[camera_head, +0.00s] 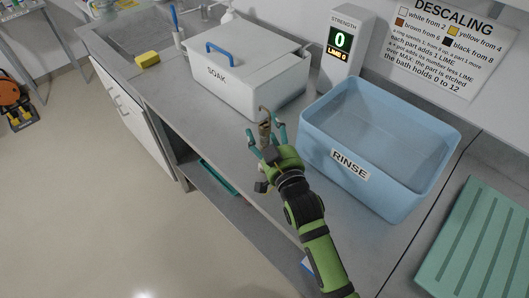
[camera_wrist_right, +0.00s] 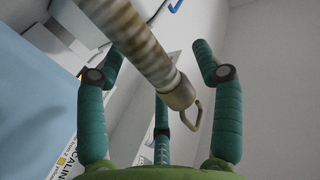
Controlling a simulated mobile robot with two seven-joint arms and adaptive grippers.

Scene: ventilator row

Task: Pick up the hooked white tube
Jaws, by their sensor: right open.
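The hooked tube (camera_wrist_right: 150,55) is off-white with brown stains and ribbed, and a small metal loop is at its near end. In the head view the tube (camera_head: 265,116) shows as a short brownish piece at the right gripper's fingertips, above the counter between the SOAK box and the RINSE basin. My right gripper (camera_head: 266,134) is open, with its teal fingers spread around the tube's end. In the right wrist view the tube runs between the open fingers. I cannot tell whether any finger touches it, or what supports it. My left gripper is not in view.
The lidded white SOAK box (camera_head: 245,75) stands behind the gripper. The blue RINSE basin (camera_head: 350,172) is close on its right. A display (camera_head: 344,42) reads 0. A green ribbed mat (camera_head: 485,240) lies at right, a yellow sponge (camera_head: 147,59) by the sink.

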